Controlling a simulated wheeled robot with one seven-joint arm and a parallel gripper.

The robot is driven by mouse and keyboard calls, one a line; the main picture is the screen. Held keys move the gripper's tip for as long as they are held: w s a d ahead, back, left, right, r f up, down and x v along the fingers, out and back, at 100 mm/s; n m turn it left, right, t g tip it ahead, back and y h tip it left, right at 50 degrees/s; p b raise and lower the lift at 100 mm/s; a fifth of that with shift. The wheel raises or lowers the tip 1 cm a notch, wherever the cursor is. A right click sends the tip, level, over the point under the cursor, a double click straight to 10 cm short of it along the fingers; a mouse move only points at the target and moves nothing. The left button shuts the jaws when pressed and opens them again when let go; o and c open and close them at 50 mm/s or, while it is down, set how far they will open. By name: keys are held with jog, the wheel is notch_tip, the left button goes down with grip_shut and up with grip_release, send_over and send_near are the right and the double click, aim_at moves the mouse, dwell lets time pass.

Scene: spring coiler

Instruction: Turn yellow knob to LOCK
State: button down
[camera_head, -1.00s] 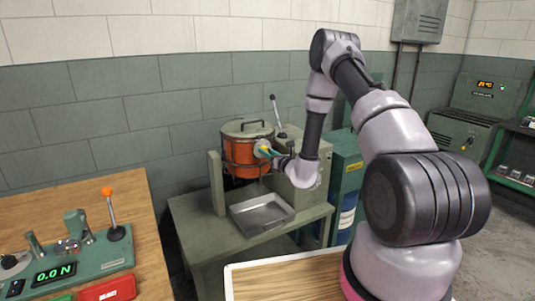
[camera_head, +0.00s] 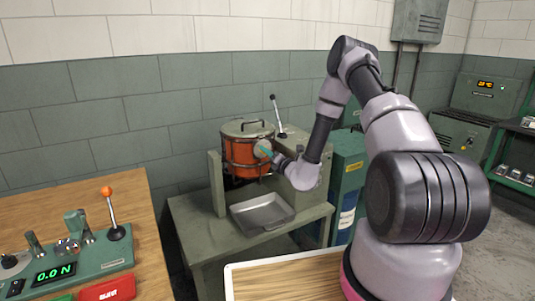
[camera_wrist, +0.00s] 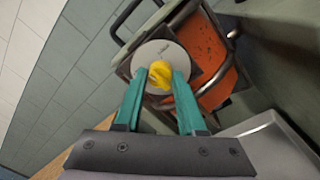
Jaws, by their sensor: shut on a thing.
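The yellow knob (camera_wrist: 160,75) sits on a round pale plate (camera_wrist: 150,55) on the side of the orange drum (camera_head: 240,152). In the wrist view my gripper (camera_wrist: 160,78) has its two teal fingers shut on the knob, one on each side. In the head view my gripper (camera_head: 264,150) reaches the drum's right side from the right, and the knob is hidden there by the fingers and wrist. The lettering on the plate is too small to read.
The drum hangs in a grey-green stand with a metal tray (camera_head: 236,222) below it. A lever with a dark ball (camera_head: 273,98) rises behind it. A wooden bench (camera_head: 160,285) with a tester panel is at the left. A green cabinet (camera_head: 349,170) stands close to my arm.

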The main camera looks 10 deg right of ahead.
jog(key=m, duration=1.1)
jog(key=shift+t, duration=0.3)
jog(key=shift+a+m+h, duration=0.1)
jog(key=shift+m+h, duration=0.2)
jog(key=shift+h, duration=0.1)
jog(key=c, duration=0.5)
grip_release()
jog(key=v, duration=1.1)
